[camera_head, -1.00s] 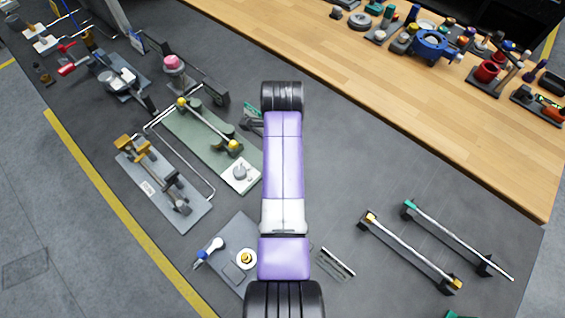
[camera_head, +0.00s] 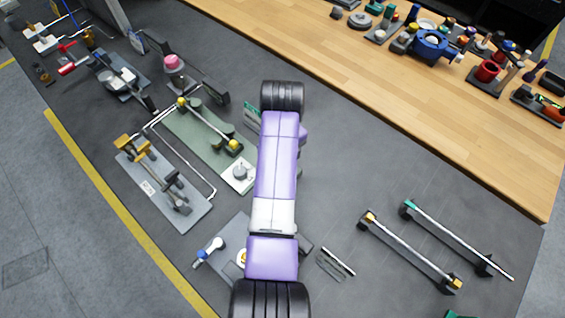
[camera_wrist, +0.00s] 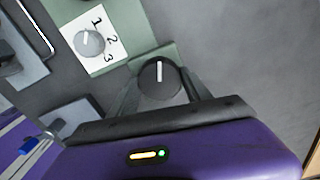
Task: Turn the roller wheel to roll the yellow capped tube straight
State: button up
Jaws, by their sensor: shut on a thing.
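The yellow capped tube (camera_head: 208,125) lies diagonally on a green plate (camera_head: 181,133) in the head view, with a yellow cap at each end. In the wrist view, a dark round wheel (camera_wrist: 160,79) with a white line mark sits by a green surface; it looks like the roller wheel. My gripper (camera_wrist: 160,92) is shut on it, a finger on either side. The white line points nearly straight up in that picture. The tube is not visible in the wrist view. My arm hides the wheel and fingers in the head view.
A white card with a grey knob (camera_head: 240,172) and numbers 1, 2, 3 is close to the wheel; it also shows in the wrist view (camera_wrist: 90,42). A grey plate with a brass-coloured fixture (camera_head: 150,165) stands left. Two rod stands (camera_head: 410,250) lie right.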

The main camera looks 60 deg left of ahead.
jog(key=shift+r+m, duration=0.1)
jog(key=shift+m, duration=0.6)
jog(key=o, duration=1.4)
notch_tip(320, 180, up, 8)
jog(key=shift+f+b, duration=0.15)
jog(key=shift+b, duration=0.6)
jog(key=shift+s, duration=0.1)
